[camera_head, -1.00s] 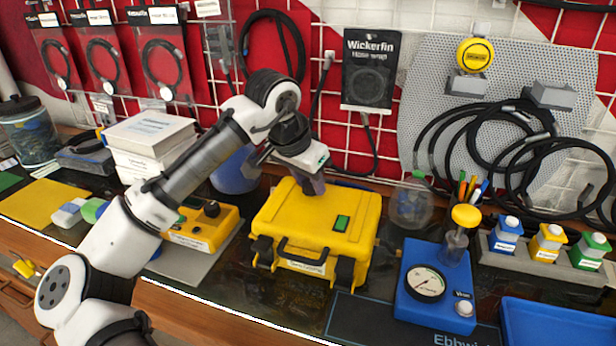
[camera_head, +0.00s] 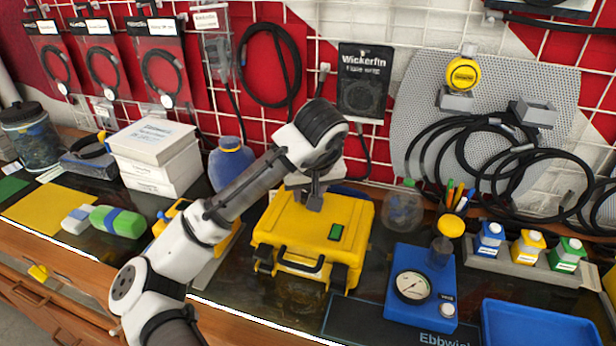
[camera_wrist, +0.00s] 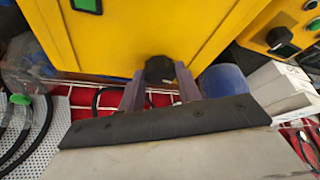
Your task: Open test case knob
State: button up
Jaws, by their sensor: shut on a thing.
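The yellow test case (camera_head: 280,222) sits on the dark bench top with its lid down. A green-lit rectangle (camera_head: 336,232) is on its top, and a black handle and latches are on its front. My gripper (camera_head: 314,202) points down at the top of the case, near its back. In the wrist view, my gripper's two purple-grey fingers (camera_wrist: 159,84) are closed around a black knob (camera_wrist: 159,68) at the edge of the yellow case face. The knob is hidden by the gripper in the head view.
A yellow box with a black knob (camera_wrist: 277,38) stands beside the case, largely behind my arm in the head view. A blue gauge unit (camera_head: 420,290) stands to the right.

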jog(key=n+p, duration=0.1)
jog(key=p, duration=0.1)
jog(key=shift+r+n+y+p, duration=0.2)
jog(key=shift+n+y+p, duration=0.1)
jog(key=shift+n, duration=0.1)
jog(key=shift+d+f+n+p, duration=0.1)
jog(key=shift+f+n+p, duration=0.05)
jog(key=shift+n+p, duration=0.4)
jog(key=shift+f, duration=0.1)
jog(key=o, duration=1)
jog(key=shift+y, duration=0.3)
jog(key=b+v, duration=0.1)
jog(key=v, duration=1.2)
jog(key=shift+r, duration=0.45)
